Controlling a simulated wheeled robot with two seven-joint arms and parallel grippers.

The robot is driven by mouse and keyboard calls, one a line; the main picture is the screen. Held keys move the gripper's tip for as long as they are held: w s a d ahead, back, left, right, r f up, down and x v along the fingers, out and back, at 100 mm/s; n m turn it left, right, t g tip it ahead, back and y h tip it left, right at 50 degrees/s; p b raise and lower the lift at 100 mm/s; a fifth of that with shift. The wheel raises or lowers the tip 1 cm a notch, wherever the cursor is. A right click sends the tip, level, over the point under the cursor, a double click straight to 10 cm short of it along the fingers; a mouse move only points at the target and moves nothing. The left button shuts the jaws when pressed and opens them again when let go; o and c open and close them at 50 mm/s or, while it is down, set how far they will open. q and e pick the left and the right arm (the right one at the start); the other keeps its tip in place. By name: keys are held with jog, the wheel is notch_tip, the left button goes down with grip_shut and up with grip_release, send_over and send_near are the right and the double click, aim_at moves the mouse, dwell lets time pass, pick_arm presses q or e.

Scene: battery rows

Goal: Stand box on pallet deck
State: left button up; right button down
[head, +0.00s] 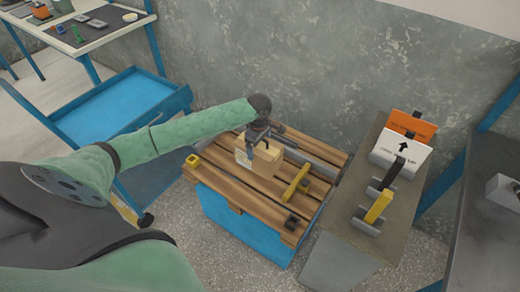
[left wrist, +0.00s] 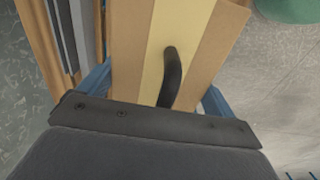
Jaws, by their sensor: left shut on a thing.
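A tan cardboard box (head: 258,160) is at the wooden pallet deck (head: 222,187), over its back middle part. My left gripper (head: 262,138) reaches down from above and is shut on the box. My right gripper is not in view.
Yellow (head: 296,182) and dark clamps sit on the deck right of the box. A grey bench (head: 400,215) at right holds an orange sign (head: 411,125) and a white sign with an arrow (head: 402,150). A blue cart (head: 125,105) stands left. The deck's front left is mostly clear.

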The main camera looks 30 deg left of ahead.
pick_arm(q)
jog(key=w+a+f, duration=0.2)
jog(key=w, duration=0.1)
jog(key=w+a+f, duration=0.1)
jog(key=a, duration=0.1)
jog(key=shift+w+f+p, duration=0.25)
jog(key=shift+w+p, duration=0.05)
jog(key=shift+w, duration=0.1)
jog(key=shift+f+p, duration=0.3)
jog(key=shift+f, duration=1.7)
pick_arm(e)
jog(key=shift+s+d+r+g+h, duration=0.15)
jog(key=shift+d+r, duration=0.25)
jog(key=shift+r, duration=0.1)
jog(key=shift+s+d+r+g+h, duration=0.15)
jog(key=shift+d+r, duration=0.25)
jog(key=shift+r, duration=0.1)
pick_arm(q)
jog(key=o, duration=1.8)
jog(key=shift+s+f, duration=0.1)
jog(key=shift+f, duration=0.1)
jog(key=shift+c, duration=0.2)
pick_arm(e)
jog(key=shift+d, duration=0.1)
pick_arm(q)
jog(key=shift+r, duration=0.1)
